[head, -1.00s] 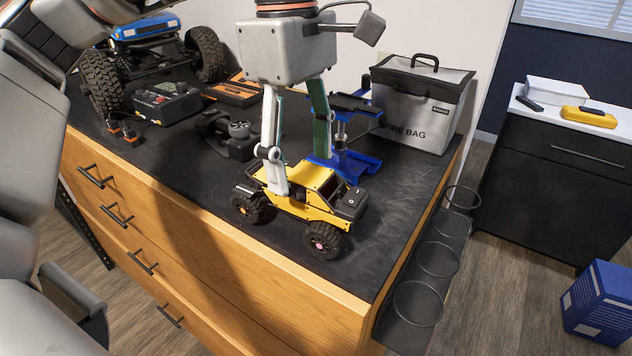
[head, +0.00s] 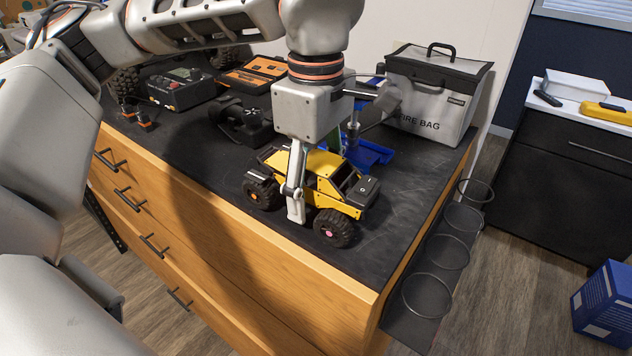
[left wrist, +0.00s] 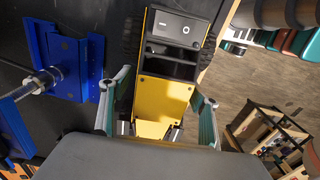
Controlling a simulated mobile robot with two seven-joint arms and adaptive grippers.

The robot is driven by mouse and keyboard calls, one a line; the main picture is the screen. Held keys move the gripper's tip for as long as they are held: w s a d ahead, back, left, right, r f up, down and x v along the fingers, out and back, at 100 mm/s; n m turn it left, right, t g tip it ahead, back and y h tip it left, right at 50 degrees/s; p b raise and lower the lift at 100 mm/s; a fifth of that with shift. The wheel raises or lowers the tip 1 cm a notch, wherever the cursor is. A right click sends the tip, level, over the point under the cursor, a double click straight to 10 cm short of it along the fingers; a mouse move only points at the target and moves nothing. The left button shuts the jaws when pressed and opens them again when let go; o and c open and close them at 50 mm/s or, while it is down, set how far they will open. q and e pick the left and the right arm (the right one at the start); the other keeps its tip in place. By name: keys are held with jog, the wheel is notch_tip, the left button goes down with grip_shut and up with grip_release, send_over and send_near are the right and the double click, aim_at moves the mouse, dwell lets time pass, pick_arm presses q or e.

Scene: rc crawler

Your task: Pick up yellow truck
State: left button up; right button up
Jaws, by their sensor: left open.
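The yellow truck (head: 322,165), with black wheels, stands on the black top of the wooden drawer cabinet near its front edge. My left gripper (head: 305,190) is open and low over the truck. One finger shows against the truck's near side, between the wheels; the other is mostly hidden behind the truck in the head view. In the left wrist view the truck (left wrist: 166,95) lies between the two spread fingers (left wrist: 158,105). Whether either finger touches it I cannot tell. My right gripper is not in view.
A blue stand (head: 367,153) is close behind the truck, and a grey fire bag (head: 430,100) stands behind it. A black part (head: 240,122), a black charger box (head: 180,88) and an orange tool case (head: 252,73) lie farther back left. Ring holders (head: 440,252) hang off the right side.

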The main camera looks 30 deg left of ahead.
pick_arm(q)
jog(key=c, duration=1.6)
jog(key=shift+o, duration=0.2)
jog(key=shift+r, duration=0.1)
